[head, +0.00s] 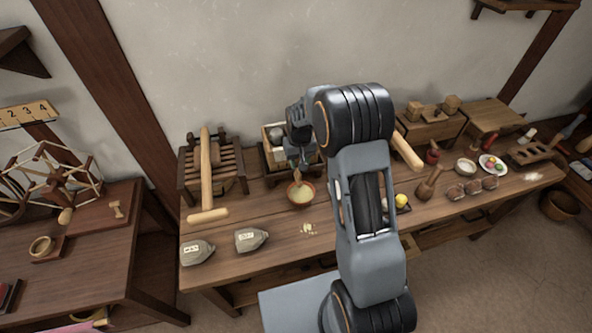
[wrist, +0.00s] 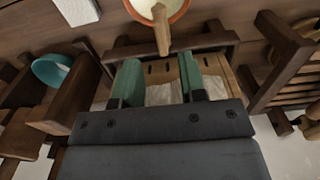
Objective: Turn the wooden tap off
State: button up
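A wooden tap or spout (wrist: 162,32) shows in the wrist view, its pale end reaching over a round brown bowl (wrist: 180,8) with pale yellow contents. In the head view the bowl (head: 301,193) stands on the bench below my gripper, and the tap is mostly hidden. My gripper (wrist: 160,66) is open, its two green fingers spread apart and nothing held between them. The tap's end lies beyond the fingertips in the wrist view, apparently not touched. Behind the fingers is a dark-framed wooden box with pale contents. I cannot tell the tap's setting.
A plate (head: 492,164) and small tools lie right.

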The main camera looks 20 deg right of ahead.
aim_at(299, 175)
jog(key=shift+f, duration=2.55)
jog(key=shift+c, duration=0.4)
